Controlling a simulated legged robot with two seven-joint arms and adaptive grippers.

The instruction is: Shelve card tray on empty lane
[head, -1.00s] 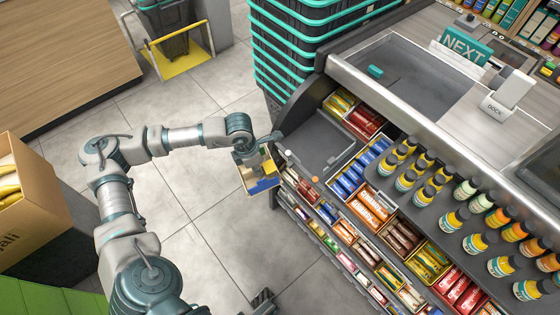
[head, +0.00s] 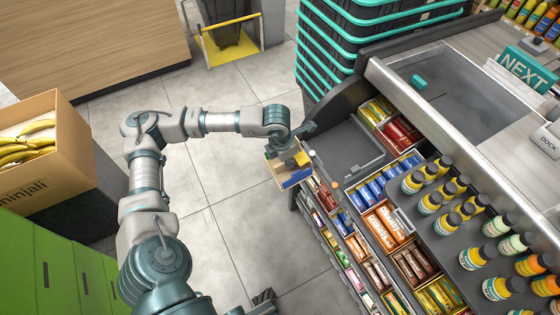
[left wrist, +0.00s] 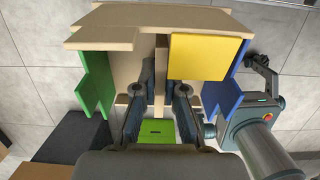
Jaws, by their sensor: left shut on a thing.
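The card tray (head: 292,171) is a tan box with blue, yellow and green cards. My left gripper (head: 290,150) is shut on it and holds it above the floor, beside the left end of the candy rack. The left wrist view shows the tray (left wrist: 120,38) close up, with the fingers of the left gripper (left wrist: 160,85) on its tan middle part. The empty lane (head: 352,148) is a bare dark grey shelf patch at the rack's upper left, to the right of the tray and apart from it. A dark piece at the bottom edge may be my right gripper; I cannot tell.
Candy boxes (head: 384,228) fill the lanes beside the bare one. Bottles (head: 465,210) stand on the shelf to the right. Stacked teal-rimmed baskets (head: 325,50) rise behind the rack. A banana box (head: 75,150) stands left. The floor between is clear.

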